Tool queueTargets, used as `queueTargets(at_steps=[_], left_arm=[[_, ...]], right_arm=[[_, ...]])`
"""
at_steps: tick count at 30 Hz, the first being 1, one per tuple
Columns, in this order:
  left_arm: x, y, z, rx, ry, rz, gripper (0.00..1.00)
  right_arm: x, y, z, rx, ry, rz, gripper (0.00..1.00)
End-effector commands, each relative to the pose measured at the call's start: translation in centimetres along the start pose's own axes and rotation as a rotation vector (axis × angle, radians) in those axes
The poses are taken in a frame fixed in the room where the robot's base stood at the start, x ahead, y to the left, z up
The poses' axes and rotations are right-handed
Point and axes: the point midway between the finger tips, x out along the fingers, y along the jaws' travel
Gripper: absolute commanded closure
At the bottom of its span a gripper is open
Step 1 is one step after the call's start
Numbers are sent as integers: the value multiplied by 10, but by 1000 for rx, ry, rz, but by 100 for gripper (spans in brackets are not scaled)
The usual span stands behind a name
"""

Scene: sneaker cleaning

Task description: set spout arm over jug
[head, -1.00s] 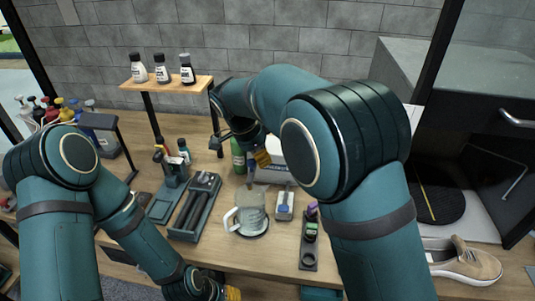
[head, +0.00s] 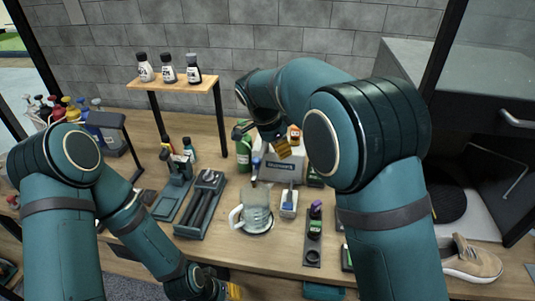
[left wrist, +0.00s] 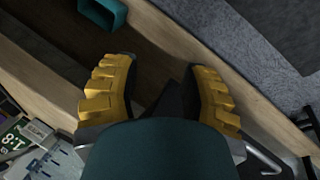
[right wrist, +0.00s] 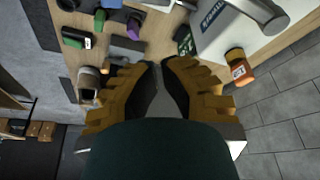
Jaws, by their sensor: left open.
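The clear jug (head: 256,212) with a pale handle stands upright on a round base on the bench. A blue-grey spout arm (head: 255,169) shows just behind and above the jug in the head view; its exact overlap with the jug is hard to judge. A grey labelled box (head: 291,170) stands behind them; in the right wrist view a silver arm (right wrist: 262,14) lies across a pale labelled box. My right gripper (head: 284,148) is above the box, its fingertips (right wrist: 161,70) close together with nothing visible between them. My left gripper (left wrist: 160,68) is open and empty near the bench's front edge.
A small white holder (head: 289,203) and a dark tray (head: 313,235) lie right of the jug. A tool tray (head: 200,208) lies left. The shelf (head: 176,85) carries three bottles.

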Motion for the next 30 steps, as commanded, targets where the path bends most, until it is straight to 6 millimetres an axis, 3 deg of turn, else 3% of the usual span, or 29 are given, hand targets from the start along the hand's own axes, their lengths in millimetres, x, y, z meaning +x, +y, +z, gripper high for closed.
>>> queueTargets(at_steps=[1, 3, 12, 18, 30], left_arm=[[-3, 2, -1, 0, 3, 0, 56], [-5, 3, -3, 0, 5, 0, 56], [-12, 5, -6, -2, 13, 0, 56], [-13, 6, -7, -3, 15, -1, 56], [-13, 5, -7, -3, 14, -1, 56]], right_arm=[[-19, -2, 5, -8, -3, -14, 100], [-35, -3, 5, -7, -3, -12, 100], [-83, -4, 5, -7, -3, -10, 100], [-93, -3, 5, -7, -3, -8, 100], [-93, -3, 5, -7, -3, -8, 100]])
